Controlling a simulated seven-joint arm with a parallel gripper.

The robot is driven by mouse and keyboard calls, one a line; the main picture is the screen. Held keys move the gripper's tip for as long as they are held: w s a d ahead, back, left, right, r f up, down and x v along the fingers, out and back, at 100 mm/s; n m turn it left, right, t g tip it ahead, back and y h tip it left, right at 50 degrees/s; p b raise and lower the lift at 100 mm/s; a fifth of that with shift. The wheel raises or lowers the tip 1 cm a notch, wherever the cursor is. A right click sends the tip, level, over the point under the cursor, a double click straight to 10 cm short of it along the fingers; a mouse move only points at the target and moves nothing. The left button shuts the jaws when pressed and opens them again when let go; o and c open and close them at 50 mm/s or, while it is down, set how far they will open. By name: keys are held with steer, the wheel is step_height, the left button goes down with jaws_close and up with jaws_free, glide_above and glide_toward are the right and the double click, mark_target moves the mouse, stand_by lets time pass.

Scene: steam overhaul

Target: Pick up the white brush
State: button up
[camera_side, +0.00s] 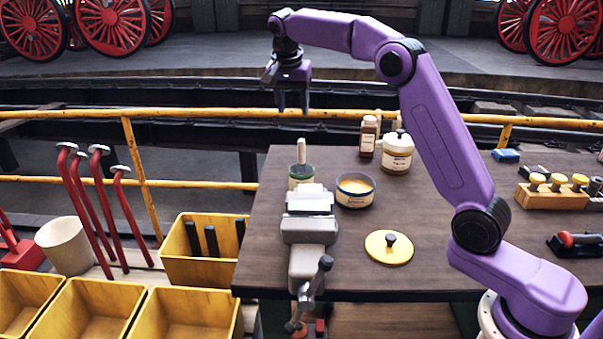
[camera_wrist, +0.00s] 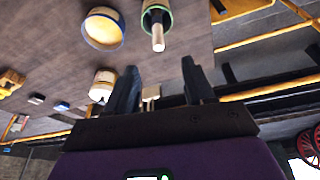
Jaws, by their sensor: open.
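The white brush (camera_side: 301,152) shows as a pale handle sticking up from a dark can with a green rim (camera_side: 296,182), at the table's back left. Its lower end is hidden in the can. In the wrist view the handle (camera_wrist: 158,38) and the green-rimmed can (camera_wrist: 166,6) are at the top, just beyond the fingertips. My gripper (camera_side: 293,108) hangs above the brush with its fingers pointing down, apart from it. In the wrist view my gripper (camera_wrist: 160,68) is open, with no object held between the fingers.
A vise (camera_side: 309,230) stands in front of the can. An open tin (camera_side: 355,192), a white jar (camera_side: 397,157) and a brown bottle (camera_side: 368,138) stand to its right. A yellow lid (camera_side: 378,249) lies nearer. A yellow railing (camera_side: 210,114) runs behind the table.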

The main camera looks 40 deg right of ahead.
mark_target(302, 152)
steer(key=shift+m, duration=0.3)
steer(key=x, duration=1.1)
steer(key=d+x, duration=0.1)
steer(key=x, duration=0.5)
steer(key=shift+d+f, duration=0.1)
steer(key=shift+f, duration=0.1)
jaws_close()
